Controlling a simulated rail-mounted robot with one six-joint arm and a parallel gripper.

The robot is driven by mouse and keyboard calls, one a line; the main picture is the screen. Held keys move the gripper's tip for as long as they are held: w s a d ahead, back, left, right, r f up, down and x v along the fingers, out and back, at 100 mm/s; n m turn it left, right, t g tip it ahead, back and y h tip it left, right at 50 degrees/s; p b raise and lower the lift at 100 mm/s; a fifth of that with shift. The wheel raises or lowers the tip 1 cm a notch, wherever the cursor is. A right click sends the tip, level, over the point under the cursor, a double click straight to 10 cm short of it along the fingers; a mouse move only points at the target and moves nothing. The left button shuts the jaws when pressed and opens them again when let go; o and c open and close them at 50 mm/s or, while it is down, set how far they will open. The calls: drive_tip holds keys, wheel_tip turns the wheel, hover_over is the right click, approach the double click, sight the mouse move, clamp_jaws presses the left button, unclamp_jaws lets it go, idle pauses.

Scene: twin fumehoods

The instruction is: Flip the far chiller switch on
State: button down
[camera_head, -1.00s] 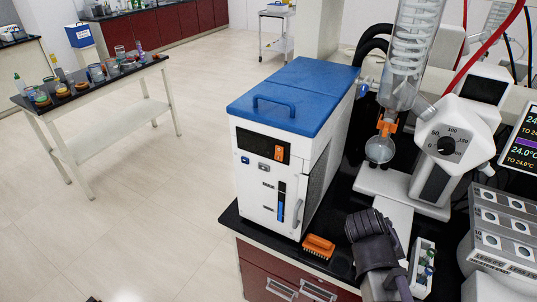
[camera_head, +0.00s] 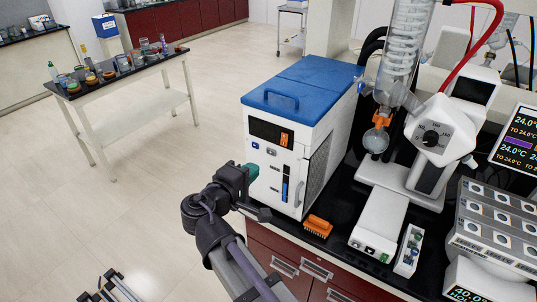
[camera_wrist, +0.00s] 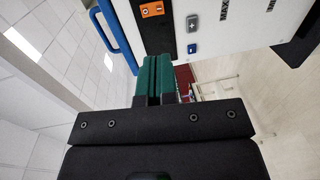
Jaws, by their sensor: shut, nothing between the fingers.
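The chiller (camera_head: 310,95) is a white box with a blue lid and blue handle, standing on the black bench. Its front has a black panel with an orange switch (camera_head: 284,139) and a small blue button (camera_head: 256,142). I cannot tell the switch position. My gripper (camera_head: 252,171) has teal fingers, shut and empty, in front of the chiller's lower left front. Its fingers also show in the wrist view (camera_wrist: 163,75), below the panel. Contact is unclear.
An orange brush (camera_head: 318,226) lies on the bench before the chiller. Glassware with a heating unit (camera_head: 432,140) stands to the right. A side table (camera_head: 135,75) with several bottles is at the left. The floor between is clear.

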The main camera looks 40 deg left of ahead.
sight(283, 144)
drive_tip(key=w, duration=0.4)
drive_tip(key=w+a+f+b, duration=0.1)
drive_tip(key=w, duration=0.8)
drive_tip(key=shift+w+a+f, duration=0.2)
drive_tip(key=shift+w+f, duration=0.1)
drive_tip(key=shift+f, duration=0.05)
drive_tip(key=shift+w+f+b, duration=0.1)
drive_tip(key=shift+b, duration=0.35)
drive_tip(key=s+d+f+b, duration=0.1)
drive_tip(key=s, duration=1.3)
drive_tip(key=shift+d+f+b, duration=0.15)
drive_tip(key=shift+f+b, duration=0.15)
drive_tip(key=shift+b, duration=0.1)
